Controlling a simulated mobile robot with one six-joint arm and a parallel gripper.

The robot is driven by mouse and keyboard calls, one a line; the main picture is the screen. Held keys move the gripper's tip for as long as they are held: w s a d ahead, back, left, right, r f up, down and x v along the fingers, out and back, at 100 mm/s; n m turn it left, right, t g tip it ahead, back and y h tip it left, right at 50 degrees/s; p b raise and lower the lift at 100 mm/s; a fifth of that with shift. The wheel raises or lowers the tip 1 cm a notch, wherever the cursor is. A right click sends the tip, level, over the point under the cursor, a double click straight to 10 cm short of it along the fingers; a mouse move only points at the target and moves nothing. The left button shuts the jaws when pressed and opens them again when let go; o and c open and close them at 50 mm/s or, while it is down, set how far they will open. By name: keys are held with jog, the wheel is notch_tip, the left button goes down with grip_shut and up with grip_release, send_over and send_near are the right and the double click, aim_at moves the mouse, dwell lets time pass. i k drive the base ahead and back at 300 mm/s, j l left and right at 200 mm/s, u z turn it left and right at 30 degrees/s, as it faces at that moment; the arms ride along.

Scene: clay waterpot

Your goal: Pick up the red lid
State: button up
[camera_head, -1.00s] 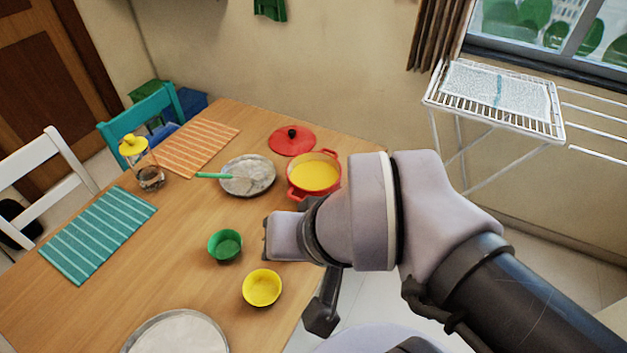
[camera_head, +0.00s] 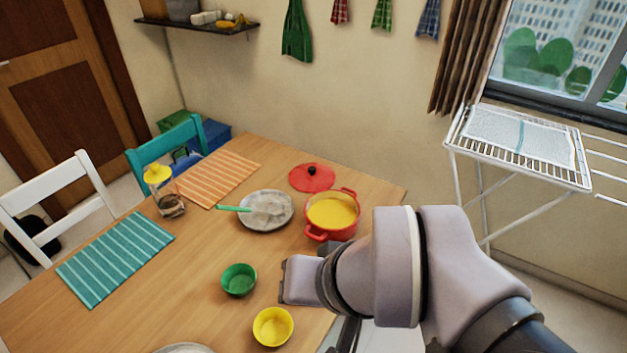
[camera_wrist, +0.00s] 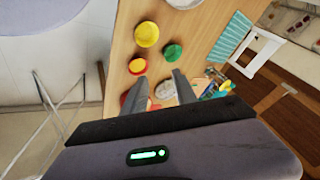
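The red lid (camera_head: 312,177) with its black knob lies flat on the wooden table (camera_head: 170,285), behind the red pot (camera_head: 333,213) of yellow contents. In the wrist view the pot (camera_wrist: 137,66) shows just beyond my left finger. A small red patch (camera_wrist: 123,99) beside that finger looks like the lid, mostly hidden by it. My gripper (camera_wrist: 159,75) is open and empty, its two fingers apart above the table. It is not touching the lid. In the head view my arm hides the fingers.
A plate (camera_head: 267,211) with a green-handled utensil lies left of the pot. A green bowl (camera_head: 239,280) and a yellow bowl (camera_head: 273,327) stand nearer the front. A glass jar (camera_head: 170,204) with a yellow top and two striped placemats are at left. A drying rack (camera_head: 520,150) stands at right.

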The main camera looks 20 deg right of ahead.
aim_at(311, 178)
jog(key=i+l+u, duration=0.1)
jog(key=i+l, duration=0.25)
jog(key=l, duration=0.25)
jog(key=i+l+u, duration=0.15)
jog(key=l, duration=0.2)
jog(key=i+l, duration=0.2)
jog(key=i+l+u, duration=0.15)
jog(key=l, duration=0.3)
jog(key=i+l, duration=0.15)
jog(key=l, duration=0.2)
jog(key=u, duration=0.05)
